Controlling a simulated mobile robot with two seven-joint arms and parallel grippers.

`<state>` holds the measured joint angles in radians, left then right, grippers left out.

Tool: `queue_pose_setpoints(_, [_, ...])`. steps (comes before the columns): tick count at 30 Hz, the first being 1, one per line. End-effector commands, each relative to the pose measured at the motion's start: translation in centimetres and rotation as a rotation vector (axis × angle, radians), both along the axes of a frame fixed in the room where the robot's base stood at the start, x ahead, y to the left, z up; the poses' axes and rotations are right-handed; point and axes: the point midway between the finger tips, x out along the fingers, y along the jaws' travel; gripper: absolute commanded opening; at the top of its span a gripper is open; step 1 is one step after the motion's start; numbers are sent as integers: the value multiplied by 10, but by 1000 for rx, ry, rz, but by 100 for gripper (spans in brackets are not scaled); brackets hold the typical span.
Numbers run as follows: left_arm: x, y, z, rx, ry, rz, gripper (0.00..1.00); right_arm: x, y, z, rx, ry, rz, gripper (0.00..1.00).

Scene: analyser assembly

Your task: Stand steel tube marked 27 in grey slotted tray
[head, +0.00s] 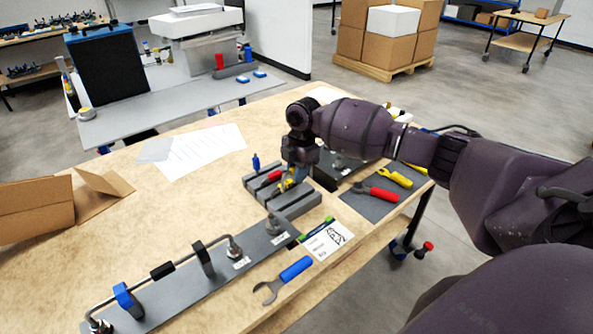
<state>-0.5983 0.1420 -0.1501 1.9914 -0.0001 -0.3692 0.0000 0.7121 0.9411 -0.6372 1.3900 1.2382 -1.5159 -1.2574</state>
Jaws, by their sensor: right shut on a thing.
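The grey slotted tray (304,205) lies on the wooden table near the middle of the head view. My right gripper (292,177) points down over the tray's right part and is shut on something. A small yellow and blue patch shows at its fingertips; the arm hides most of what it holds, and I cannot read a 27. A bent steel tube (183,263) runs along a grey plate (190,300) in front. My left gripper is out of view.
A blue-handled wrench (284,279) and a printed card (325,240) lie near the front edge. Red and yellow tools (376,193) lie on a dark mat to the right. An open cardboard box (35,210) stands left; papers (200,152) lie behind. The table's left middle is clear.

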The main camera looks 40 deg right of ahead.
Motion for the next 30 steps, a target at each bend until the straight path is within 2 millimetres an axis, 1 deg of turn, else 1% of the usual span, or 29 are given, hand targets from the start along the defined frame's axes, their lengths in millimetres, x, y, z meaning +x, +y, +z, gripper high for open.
queue_pose_setpoints(19, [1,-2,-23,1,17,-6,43,0,0,-42,-1,3,-2,0])
queue_pose_setpoints(30, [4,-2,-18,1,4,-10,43,0,0,-54,0,-1,-2,0])
